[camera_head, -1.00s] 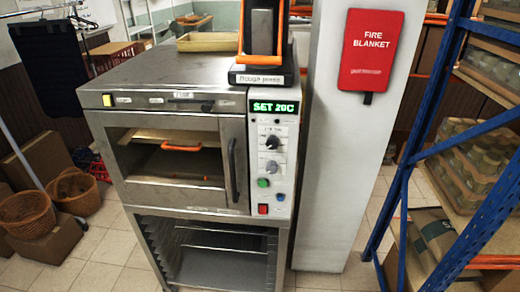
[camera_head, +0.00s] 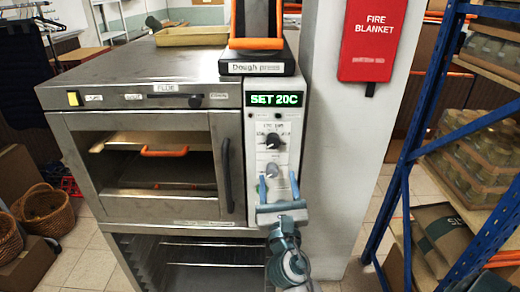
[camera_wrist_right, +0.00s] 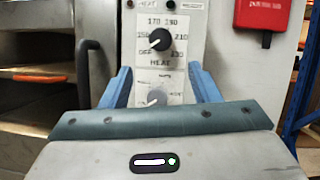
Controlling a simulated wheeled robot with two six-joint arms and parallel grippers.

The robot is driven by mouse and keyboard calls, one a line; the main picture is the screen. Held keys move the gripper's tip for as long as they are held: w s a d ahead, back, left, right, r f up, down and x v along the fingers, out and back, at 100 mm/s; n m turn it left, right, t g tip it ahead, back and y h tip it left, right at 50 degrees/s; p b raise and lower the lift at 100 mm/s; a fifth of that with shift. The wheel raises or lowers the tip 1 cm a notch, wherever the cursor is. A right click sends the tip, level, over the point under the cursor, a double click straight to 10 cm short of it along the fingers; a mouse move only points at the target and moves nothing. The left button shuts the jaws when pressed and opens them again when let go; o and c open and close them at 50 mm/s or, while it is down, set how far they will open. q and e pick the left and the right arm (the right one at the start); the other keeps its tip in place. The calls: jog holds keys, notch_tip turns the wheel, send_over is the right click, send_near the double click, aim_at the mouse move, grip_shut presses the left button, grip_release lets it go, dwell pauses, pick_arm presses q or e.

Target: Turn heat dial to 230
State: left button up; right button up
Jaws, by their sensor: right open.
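The heat dial (camera_head: 272,141) is a black knob on the oven's pale control panel. In the right wrist view the heat dial (camera_wrist_right: 161,40) has numbers up to 230 around it, and its pale mark points to the lower left, toward OFF. The display (camera_head: 275,99) reads SET 20C. A second, greyer knob (camera_wrist_right: 155,97) sits below it. My right gripper (camera_head: 279,188) is open and empty in front of the panel, below the heat dial. In the right wrist view its fingers (camera_wrist_right: 160,78) stand either side of the lower knob. My left gripper is out of view.
The oven (camera_head: 140,222) has a vertical door handle (camera_head: 226,175) left of the panel. A dough press (camera_head: 257,67) stands on top. A white pillar with a fire blanket (camera_head: 370,44) and a blue shelf rack (camera_head: 400,170) are to the right.

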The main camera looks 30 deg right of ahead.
aim_at(274, 146)
jog(key=p+x, duration=0.4)
jog(key=x, duration=0.5)
jog(key=shift+w+d+r, duration=0.15)
jog(key=shift+d+r, duration=0.05)
jog(key=shift+r, duration=0.05)
jog(key=shift+w+d+r, duration=0.15)
jog(key=shift+w+d, duration=0.1)
jog(key=shift+w, duration=0.2)
jog(key=c, duration=1)
